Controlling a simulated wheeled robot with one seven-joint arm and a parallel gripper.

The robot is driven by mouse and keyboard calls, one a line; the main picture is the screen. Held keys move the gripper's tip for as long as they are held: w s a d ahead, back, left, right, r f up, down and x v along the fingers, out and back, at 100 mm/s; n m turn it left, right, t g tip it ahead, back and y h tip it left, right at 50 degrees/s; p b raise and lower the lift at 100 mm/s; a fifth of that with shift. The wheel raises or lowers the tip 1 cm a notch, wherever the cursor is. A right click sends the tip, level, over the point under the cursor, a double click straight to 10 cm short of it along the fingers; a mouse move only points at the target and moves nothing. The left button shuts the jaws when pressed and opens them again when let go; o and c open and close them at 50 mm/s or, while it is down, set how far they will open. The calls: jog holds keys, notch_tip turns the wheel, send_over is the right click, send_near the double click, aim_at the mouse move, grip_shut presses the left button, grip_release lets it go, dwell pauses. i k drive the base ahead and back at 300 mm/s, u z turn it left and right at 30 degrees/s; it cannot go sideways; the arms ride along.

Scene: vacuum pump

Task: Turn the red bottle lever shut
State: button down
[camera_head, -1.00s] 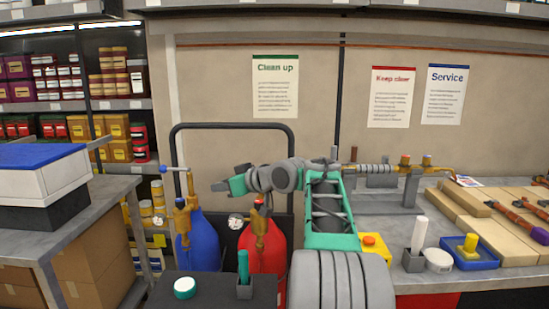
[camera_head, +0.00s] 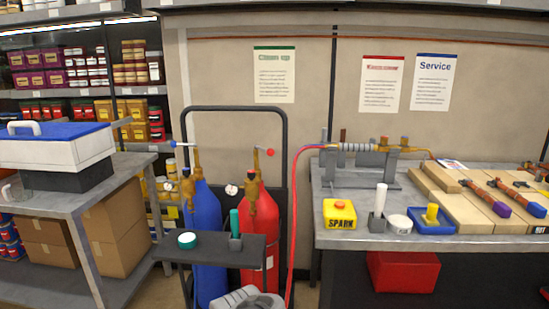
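The red bottle (camera_head: 261,229) stands upright beside the blue bottle (camera_head: 203,225), behind a small dark shelf. Its brass valve (camera_head: 255,185) rises from the top. The red bottle lever (camera_head: 270,152), with a red knob, sticks out to the right near the top of the valve. A round gauge (camera_head: 231,189) sits to the left of the valve. My gripper is out of view. Only a grey piece of my arm shows at the bottom edge, in front of the red bottle's lower part.
The small dark shelf (camera_head: 215,250) holds a green-capped item and a green rod. A black rail frames the bottles. A red hose (camera_head: 292,230) hangs right of the red bottle. The right bench (camera_head: 345,181) carries the yellow SPARK box (camera_head: 340,214). A table with boxes stands left.

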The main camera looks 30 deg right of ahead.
aim_at(270, 152)
jog(key=z, duration=0.2)
jog(key=i, duration=0.75)
jog(key=u, duration=0.55)
jog(key=i, duration=0.55)
jog(key=u, duration=0.5)
